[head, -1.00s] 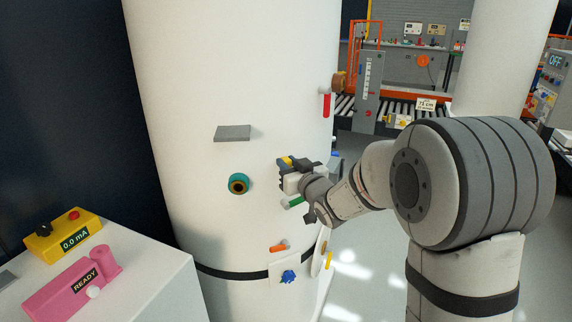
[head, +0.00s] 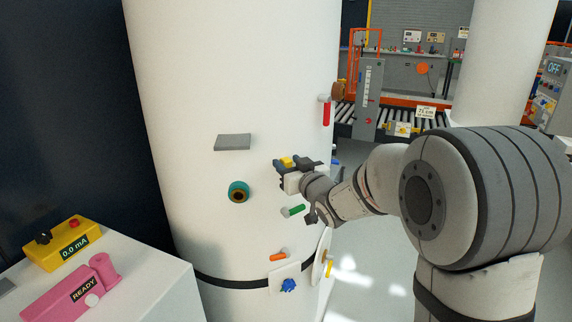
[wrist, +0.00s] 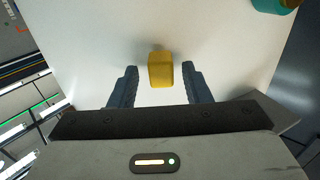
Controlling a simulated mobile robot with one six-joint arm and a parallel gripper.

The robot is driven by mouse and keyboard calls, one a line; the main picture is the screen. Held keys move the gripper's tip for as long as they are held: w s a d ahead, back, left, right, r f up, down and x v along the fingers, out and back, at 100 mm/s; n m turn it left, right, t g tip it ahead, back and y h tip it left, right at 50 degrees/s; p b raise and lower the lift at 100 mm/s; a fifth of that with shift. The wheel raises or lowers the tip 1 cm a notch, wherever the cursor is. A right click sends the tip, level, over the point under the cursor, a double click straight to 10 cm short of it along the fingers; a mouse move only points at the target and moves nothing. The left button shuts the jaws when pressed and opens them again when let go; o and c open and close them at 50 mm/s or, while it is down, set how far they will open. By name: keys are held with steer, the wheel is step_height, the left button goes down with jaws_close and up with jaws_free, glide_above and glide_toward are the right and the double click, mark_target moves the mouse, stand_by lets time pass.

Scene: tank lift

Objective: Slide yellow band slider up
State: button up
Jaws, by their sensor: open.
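The yellow slider (wrist: 160,69) is a small block on the white tank wall. In the wrist view it sits between the two dark fingers of my gripper (wrist: 160,84), with a gap on each side. In the head view the yellow slider (head: 287,161) shows at the tip of my gripper (head: 283,167), against the right part of the white tank (head: 190,90). My gripper is open and holds nothing. Whether a band or track lies behind the slider cannot be seen.
A teal ring port (head: 239,191) and a grey ledge (head: 233,142) are left of my gripper. A green handle (head: 296,210) and an orange handle (head: 278,256) are below it. A red handle (head: 326,112) is above right. A pink READY device (head: 70,292) stands lower left.

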steer(key=v, duration=0.7)
steer(key=shift+s+d+b, duration=0.2)
steer(key=shift+s+b, duration=0.15)
steer(key=s+d+f+m+g+h+p, duration=0.2)
steer(key=s+d+m+g+h+p, duration=0.2)
steer(key=s+d+h, duration=0.55)
steer(key=s+d+f+m+g+p, duration=0.1)
steer(key=s+g, duration=0.3)
steer(key=s, duration=0.5)
steer(key=s+d+f+m+g+p, duration=0.1)
steer(key=s+g, duration=0.4)
steer(key=s, duration=0.5)
steer(key=d+f, duration=0.1)
steer(key=d, duration=0.1)
steer(key=shift+s+d+p, duration=0.15)
steer(key=shift+d+p, duration=0.15)
steer(key=shift+p, duration=0.1)
